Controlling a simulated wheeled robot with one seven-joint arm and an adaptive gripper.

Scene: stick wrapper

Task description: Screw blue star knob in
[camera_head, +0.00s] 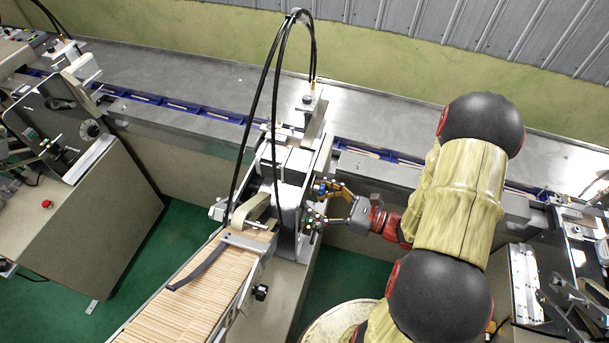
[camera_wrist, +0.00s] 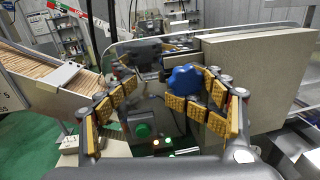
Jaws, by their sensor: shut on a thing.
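The blue star knob (camera_wrist: 185,80) is on the side of the wrapper machine, in front of its dark panel. In the wrist view it sits against the yellow pads of the right-hand finger. My gripper (camera_wrist: 153,91) is shut on the knob, though the left-hand finger looks some way from it and its contact is not clear. In the head view my gripper (camera_head: 314,204) reaches in from the right to the machine (camera_head: 293,165). The knob is small there and partly hidden by the fingers. Its threaded end is hidden.
A green button (camera_wrist: 142,130) and small lights are on the panel below the fingers. A feed tray of wooden sticks (camera_head: 190,300) slopes away at the lower left. A metal conveyor (camera_head: 180,75) runs behind the machine. A large beige panel (camera_wrist: 262,75) stands close on the right.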

